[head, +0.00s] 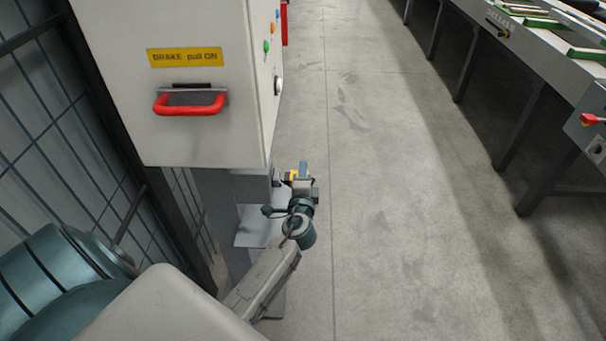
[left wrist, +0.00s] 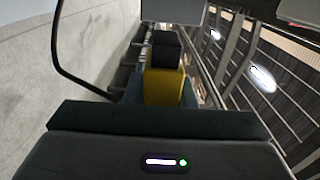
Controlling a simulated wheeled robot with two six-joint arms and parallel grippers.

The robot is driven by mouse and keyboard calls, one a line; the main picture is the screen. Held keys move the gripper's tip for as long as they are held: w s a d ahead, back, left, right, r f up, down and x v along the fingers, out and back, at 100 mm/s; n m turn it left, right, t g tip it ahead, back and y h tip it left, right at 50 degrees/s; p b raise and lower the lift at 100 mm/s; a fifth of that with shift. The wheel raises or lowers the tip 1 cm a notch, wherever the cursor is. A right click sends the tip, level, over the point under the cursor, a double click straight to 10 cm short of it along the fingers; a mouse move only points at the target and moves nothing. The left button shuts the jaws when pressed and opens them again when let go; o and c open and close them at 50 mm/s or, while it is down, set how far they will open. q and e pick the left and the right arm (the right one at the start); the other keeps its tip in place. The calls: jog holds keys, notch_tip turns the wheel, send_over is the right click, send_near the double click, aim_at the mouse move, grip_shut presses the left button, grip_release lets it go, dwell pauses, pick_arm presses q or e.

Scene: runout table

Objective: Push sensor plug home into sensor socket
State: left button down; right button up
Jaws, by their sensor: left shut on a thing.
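The yellow sensor plug (head: 291,175) is held in my left gripper (head: 299,178), low beside the cabinet's post. In the left wrist view the plug (left wrist: 165,87) sits between the fingers of my left gripper (left wrist: 162,92), which is shut on it. A dark block (left wrist: 166,48) lies straight beyond the plug and looks in line with it. A small dark part (head: 277,177) shows at the post in the head view, and it may be the sensor socket. I cannot tell whether plug and socket touch or how deep the plug sits. My right gripper is out of view.
A grey cabinet (head: 185,120) with a red handle (head: 190,103) stands above the post. A mesh fence (head: 50,130) is at the left. A long table (head: 545,60) runs along the right. The floor (head: 400,220) between is clear. A black cable (left wrist: 60,50) loops at the left.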

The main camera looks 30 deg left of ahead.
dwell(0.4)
pick_arm(q)
jog(key=shift+s+a, duration=0.15)
jog(key=shift+a, duration=0.15)
jog(key=shift+s+a, duration=0.55)
jog(key=shift+a, duration=0.3)
jog(key=c, duration=1.1)
grip_release()
